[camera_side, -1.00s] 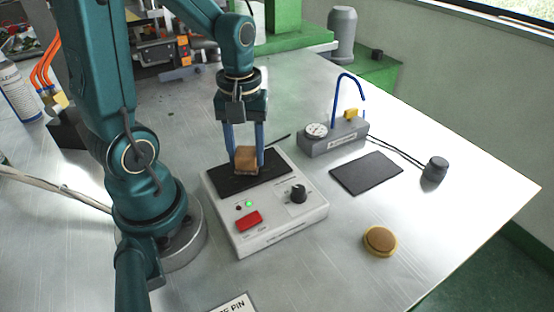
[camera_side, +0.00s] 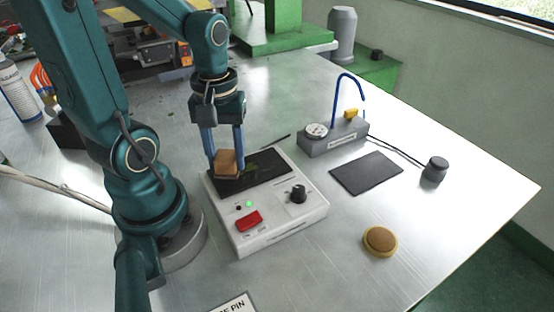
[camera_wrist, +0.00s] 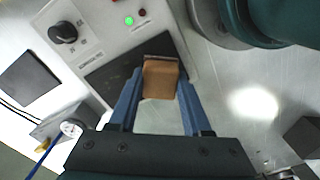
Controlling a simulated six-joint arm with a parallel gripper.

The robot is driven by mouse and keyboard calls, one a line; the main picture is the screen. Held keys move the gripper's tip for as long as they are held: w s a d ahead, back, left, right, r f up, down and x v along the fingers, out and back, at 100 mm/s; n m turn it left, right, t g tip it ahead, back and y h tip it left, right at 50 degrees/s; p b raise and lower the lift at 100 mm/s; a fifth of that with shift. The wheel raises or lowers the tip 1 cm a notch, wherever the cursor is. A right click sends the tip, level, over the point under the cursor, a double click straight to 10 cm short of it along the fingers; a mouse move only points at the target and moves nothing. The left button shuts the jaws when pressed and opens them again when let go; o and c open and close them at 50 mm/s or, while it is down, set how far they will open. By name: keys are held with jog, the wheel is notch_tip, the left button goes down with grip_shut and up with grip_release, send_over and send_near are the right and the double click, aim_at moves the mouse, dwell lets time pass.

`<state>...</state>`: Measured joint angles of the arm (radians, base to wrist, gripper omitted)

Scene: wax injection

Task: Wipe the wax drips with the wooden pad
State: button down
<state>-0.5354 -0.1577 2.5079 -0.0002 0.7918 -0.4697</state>
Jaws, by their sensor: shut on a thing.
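My gripper (camera_side: 225,162) has blue fingers that point down and are shut on the wooden pad (camera_side: 227,163), a small brown block. The pad is at the left part of the dark plate (camera_side: 275,172) on top of the white control box; I cannot tell whether it touches the plate. In the wrist view the pad (camera_wrist: 161,80) sits between the two fingers (camera_wrist: 158,92), over the end of the dark plate (camera_wrist: 108,78). A faint greenish mark shows on the plate right of the pad in the side view. No other drips can be made out.
The white box (camera_side: 282,232) has a red switch (camera_side: 248,220), a black knob (camera_side: 299,193) and a lit green light. A grey unit with a blue hooked tube (camera_side: 335,138), a dark mat (camera_side: 366,173), a black cylinder (camera_side: 434,170) and a yellow-brown disc (camera_side: 380,241) stand to the right.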

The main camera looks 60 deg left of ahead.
jog(key=shift+r, duration=2.5)
jog(key=shift+r, duration=0.1)
jog(key=shift+r, duration=1.4)
